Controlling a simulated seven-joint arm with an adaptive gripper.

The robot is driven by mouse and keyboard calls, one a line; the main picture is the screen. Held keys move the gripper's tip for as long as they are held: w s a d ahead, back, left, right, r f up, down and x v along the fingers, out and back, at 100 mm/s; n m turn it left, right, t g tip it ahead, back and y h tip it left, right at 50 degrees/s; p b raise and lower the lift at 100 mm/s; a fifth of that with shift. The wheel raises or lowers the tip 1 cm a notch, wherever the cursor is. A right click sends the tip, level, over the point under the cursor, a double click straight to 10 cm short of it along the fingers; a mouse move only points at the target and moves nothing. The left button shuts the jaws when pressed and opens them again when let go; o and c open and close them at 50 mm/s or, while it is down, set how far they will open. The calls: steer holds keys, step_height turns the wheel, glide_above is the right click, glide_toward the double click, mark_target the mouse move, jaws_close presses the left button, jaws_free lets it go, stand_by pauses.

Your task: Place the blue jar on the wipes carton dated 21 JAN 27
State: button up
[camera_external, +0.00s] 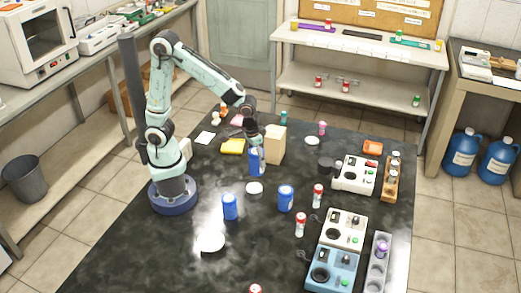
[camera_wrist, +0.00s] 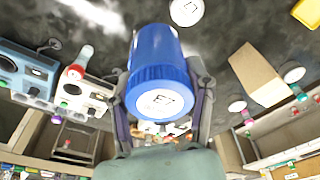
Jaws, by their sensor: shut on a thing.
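My gripper (camera_external: 257,143) is shut on a blue jar (camera_external: 257,164) and holds it with its lid towards the wrist. In the wrist view the jar (camera_wrist: 157,48) sits between the two fingers (camera_wrist: 160,95), with a dark mark on its white lid label. A tan carton (camera_external: 276,145) stands upright just right of the held jar; it also shows in the wrist view (camera_wrist: 257,74). No date is legible on it, so I cannot tell whether it is the one dated 21 JAN 27. Two more blue jars stand nearer, one left (camera_external: 230,207) and one right (camera_external: 286,199).
A white round item (camera_external: 254,188) lies close in front of the held jar. Red-capped bottles (camera_external: 318,195) and white and blue instruments (camera_external: 343,230) fill the right side. A yellow item (camera_external: 233,146) lies left of my gripper. The left front of the black bench is mostly clear.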

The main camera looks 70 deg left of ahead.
steer(key=w+a+r+n, duration=0.3)
steer(key=a+r+n, duration=0.3)
steer(key=a, duration=0.6)
steer(key=n+y, duration=0.1)
steer(key=n, duration=0.1)
glide_above(276, 130)
steer(key=shift+g, duration=0.3)
steer(key=f, duration=0.6)
steer(key=shift+s+d, duration=0.25)
steer(key=shift+d, duration=0.1)
steer(key=shift+f, duration=1.5)
steer(key=o, duration=1.2)
steer(key=shift+f, duration=0.15)
